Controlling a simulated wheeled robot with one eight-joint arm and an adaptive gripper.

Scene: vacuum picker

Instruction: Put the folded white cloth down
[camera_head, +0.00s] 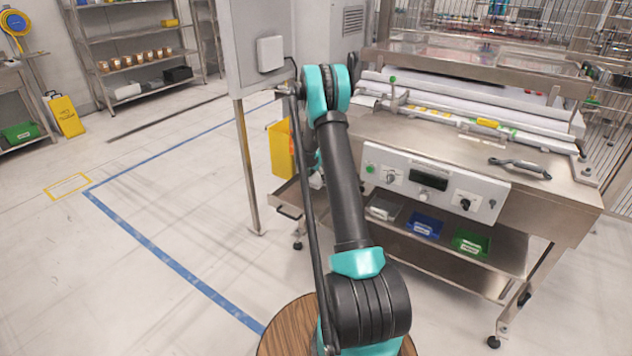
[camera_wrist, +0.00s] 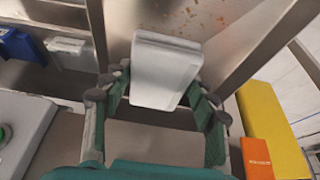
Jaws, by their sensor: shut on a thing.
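The folded white cloth (camera_wrist: 165,68) shows in the wrist view as a flat, pale block between the two fingers. My gripper (camera_wrist: 161,84) is shut on it, with one green-padded finger at each side. The cloth is in the air over the lower metal shelf area, and its height above the surface is hard to tell. In the head view my arm hides most of the gripper, and the cloth cannot be made out there.
The metal bench (camera_head: 575,190) has a control panel (camera_head: 430,182) on its front. Its lower shelf holds a grey tray (camera_head: 383,208), a blue bin (camera_head: 424,224) and a green bin (camera_head: 470,242). A yellow container (camera_head: 280,150) stands left of the bench, beside a metal post (camera_head: 246,170).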

